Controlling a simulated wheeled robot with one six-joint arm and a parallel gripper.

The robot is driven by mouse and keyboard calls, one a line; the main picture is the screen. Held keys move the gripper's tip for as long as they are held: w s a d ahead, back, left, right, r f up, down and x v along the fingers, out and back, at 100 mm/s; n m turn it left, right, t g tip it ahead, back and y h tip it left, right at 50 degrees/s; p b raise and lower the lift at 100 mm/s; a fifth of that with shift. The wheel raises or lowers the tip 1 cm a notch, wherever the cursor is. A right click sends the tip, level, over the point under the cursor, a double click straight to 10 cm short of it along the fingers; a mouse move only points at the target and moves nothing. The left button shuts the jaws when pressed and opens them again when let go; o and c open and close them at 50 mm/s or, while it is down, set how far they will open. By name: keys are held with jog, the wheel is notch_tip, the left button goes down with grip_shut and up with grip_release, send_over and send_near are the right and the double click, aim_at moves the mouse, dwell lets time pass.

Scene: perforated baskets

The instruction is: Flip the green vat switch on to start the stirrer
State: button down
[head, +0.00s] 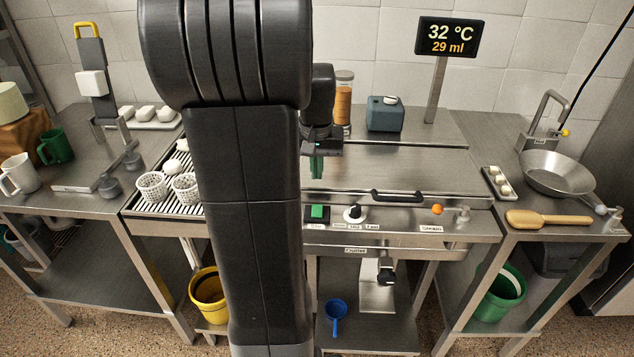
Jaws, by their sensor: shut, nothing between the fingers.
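The green switch (317,213) sits on a dark plate on the front panel of the vat (400,218), left of a black-and-white knob (354,213). A label below the switch is too small to read. Whether the switch is on or off cannot be told. My gripper (316,168) points down above the vat's left part, behind and above the switch in the picture and apart from it. Its fingers are shut and empty. The vat's metal lid (410,165) is down, with a black handle (398,196) at its front. The stirrer is not visible.
My arm hides part of the left side. Perforated baskets (152,187) stand on the slatted drain at left. An orange knob (437,209) and a tap (462,214) are right along the panel. A display (449,37) reads 32 °C, 29 ml. A pan (556,176) stands far right.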

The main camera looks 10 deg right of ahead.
aim_at(317, 206)
jog(key=shift+s+r, duration=0.1)
jog(key=shift+r, duration=0.5)
jog(key=shift+w+d+t, duration=0.15)
jog(key=shift+w+t, duration=0.15)
jog(key=shift+w, duration=0.4)
jog(key=f, duration=0.4)
jog(key=w+f, duration=0.1)
jog(key=f, duration=0.4)
jog(key=w+f, duration=0.1)
jog(key=f, duration=0.3)
jog(key=shift+w+d+f, duration=0.15)
jog(key=shift+d+f, duration=0.15)
jog(key=shift+f, duration=0.05)
